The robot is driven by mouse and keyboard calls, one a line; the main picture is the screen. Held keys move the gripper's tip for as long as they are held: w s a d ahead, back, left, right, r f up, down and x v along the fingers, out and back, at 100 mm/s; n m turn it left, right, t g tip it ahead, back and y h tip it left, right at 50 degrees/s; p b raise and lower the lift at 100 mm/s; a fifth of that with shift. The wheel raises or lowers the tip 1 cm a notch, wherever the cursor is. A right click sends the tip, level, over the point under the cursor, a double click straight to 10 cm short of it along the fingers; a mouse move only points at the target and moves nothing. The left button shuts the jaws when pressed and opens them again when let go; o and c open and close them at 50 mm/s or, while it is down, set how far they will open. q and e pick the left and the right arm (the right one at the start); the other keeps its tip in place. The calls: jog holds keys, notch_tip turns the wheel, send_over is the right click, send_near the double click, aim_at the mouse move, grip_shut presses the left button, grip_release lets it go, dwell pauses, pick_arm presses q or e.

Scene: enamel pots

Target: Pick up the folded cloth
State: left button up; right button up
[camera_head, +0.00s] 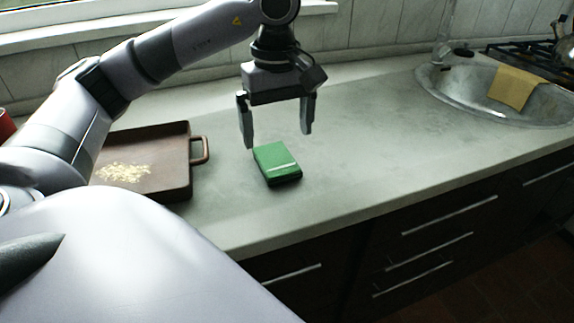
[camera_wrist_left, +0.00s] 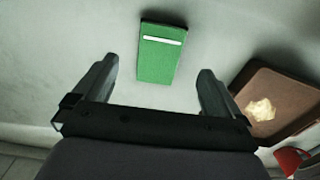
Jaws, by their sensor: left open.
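The folded cloth (camera_head: 274,158) is a green, flat, block-like bundle with a pale stripe and a dark lower edge, lying on the grey countertop. In the left wrist view the cloth (camera_wrist_left: 158,62) lies beyond the fingertips, roughly between their lines. My left gripper (camera_head: 277,134) is open and empty, pointing down above and slightly behind the cloth, apart from it. Its two fingers also show in the left wrist view (camera_wrist_left: 157,70). My right gripper is not in view.
A brown tray (camera_head: 181,160) with a side handle and pale grains (camera_head: 123,173) stands left of the cloth. A round metal sink (camera_head: 440,93) with a yellow cloth (camera_head: 514,88) over its rim is at right. The counter (camera_head: 380,140) between is clear; its front edge is near.

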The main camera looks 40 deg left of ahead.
aim_at(277, 160)
pick_arm(q)
jog(key=f, duration=0.7)
jog(key=shift+w+a, duration=0.15)
jog(key=shift+a, duration=0.2)
jog(key=shift+c, duration=0.3)
jog(key=c, duration=1.1)
